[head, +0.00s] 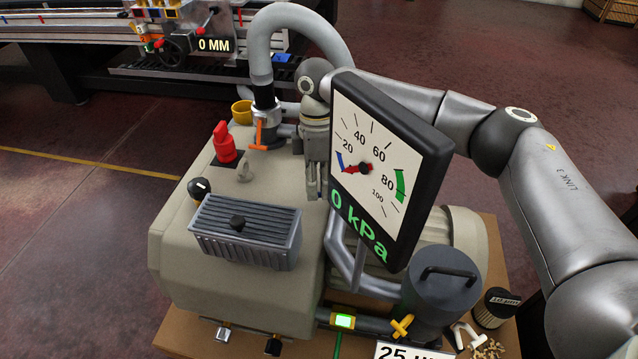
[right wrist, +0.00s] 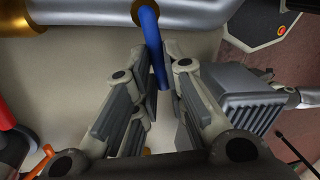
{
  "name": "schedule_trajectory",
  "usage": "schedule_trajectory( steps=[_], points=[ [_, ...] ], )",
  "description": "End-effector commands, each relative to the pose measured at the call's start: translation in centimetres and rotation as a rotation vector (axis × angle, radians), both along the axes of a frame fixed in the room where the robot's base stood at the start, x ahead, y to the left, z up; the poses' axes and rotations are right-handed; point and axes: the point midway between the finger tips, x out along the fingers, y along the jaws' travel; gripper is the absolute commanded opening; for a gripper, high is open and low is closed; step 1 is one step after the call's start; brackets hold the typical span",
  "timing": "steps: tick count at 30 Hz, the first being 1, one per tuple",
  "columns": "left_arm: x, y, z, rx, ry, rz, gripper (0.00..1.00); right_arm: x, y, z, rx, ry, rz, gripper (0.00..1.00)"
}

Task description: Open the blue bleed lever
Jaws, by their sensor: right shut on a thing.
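The blue bleed lever (right wrist: 152,45) shows in the right wrist view, hanging from a grey pipe (right wrist: 90,10) at a brass-coloured fitting. Its lower end lies between the fingers of my right gripper (right wrist: 167,72), which is shut on it. In the head view my right gripper (head: 317,185) points down just left of the gauge, over the beige pump housing. The lever is hidden in the head view. The gauge (head: 385,165) reads 0 kPa in green digits. My left gripper is not in view.
A red knob (head: 224,142), an orange-handled valve (head: 263,135) and a finned grey box (head: 245,230) stand on the housing. The big gauge is close to my right gripper. A dark canister (head: 440,285) and a yellow tap handle (head: 402,326) are at the front right.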

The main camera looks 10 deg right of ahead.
Motion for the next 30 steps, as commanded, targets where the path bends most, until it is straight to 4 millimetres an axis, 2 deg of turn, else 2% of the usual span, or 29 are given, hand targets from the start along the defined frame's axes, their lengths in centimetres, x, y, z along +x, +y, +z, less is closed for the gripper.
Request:
schedule_trajectory(
  steps=[7, 8, 13, 23, 26, 30],
  points=[
    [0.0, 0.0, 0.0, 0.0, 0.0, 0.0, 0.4, 0.1, 0.0, 0.1, 0.0, -0.003, 0.0, 0.0],
    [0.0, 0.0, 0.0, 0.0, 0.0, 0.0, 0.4, 0.1, 0.0, 0.1, 0.0, -0.003, 0.0, 0.13],
    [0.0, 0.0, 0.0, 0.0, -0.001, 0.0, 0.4, 0.1, 0.0, 0.1, 0.0, -0.003, 0.001, 0.34],
    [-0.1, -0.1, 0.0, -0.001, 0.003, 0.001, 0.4, 0.1, 0.0, 0.2, 0.0, -0.002, 0.001, 0.34],
    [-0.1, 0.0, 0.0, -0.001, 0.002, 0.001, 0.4, 0.3, 0.0, 1.1, 0.002, -0.003, 0.001, 0.34],
    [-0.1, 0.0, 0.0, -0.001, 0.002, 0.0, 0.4, 0.8, 0.0, 3.6, 0.001, -0.006, 0.002, 0.34]
  ],
)
